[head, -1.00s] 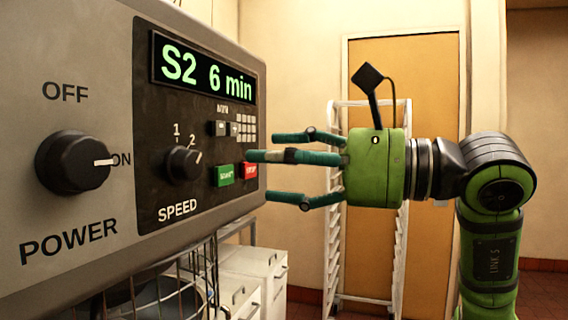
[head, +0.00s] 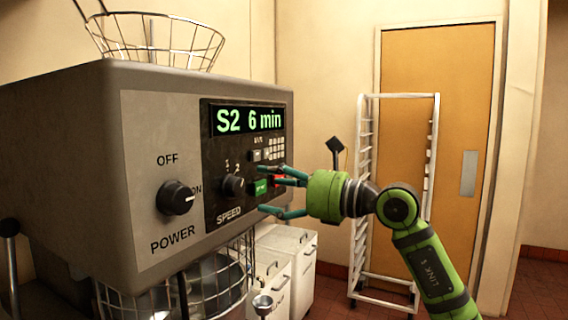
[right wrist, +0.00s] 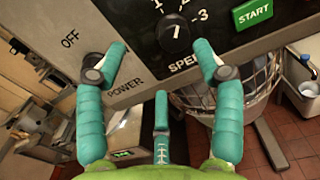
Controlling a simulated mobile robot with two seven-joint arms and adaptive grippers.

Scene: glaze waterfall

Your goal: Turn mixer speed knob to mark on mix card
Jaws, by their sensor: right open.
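The black speed knob (head: 233,187) is on the mixer's dark panel above the word SPEED; it also shows in the right wrist view (right wrist: 176,36). Its white pointer line is roughly toward the 2; I cannot tell whether it is exactly on it. The display (head: 248,120) reads "S2 6 min". No separate mix card shows. My right gripper (head: 272,190) is open and empty, in front of the panel's right side and right of the knob, partly covering the red button. In the right wrist view its spread fingers (right wrist: 156,72) lie below the knob. My left gripper is out of view.
The power knob (head: 177,198) points toward ON. The green start button (head: 261,187) is close to my fingers. A wire basket (head: 155,42) is on top of the mixer.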

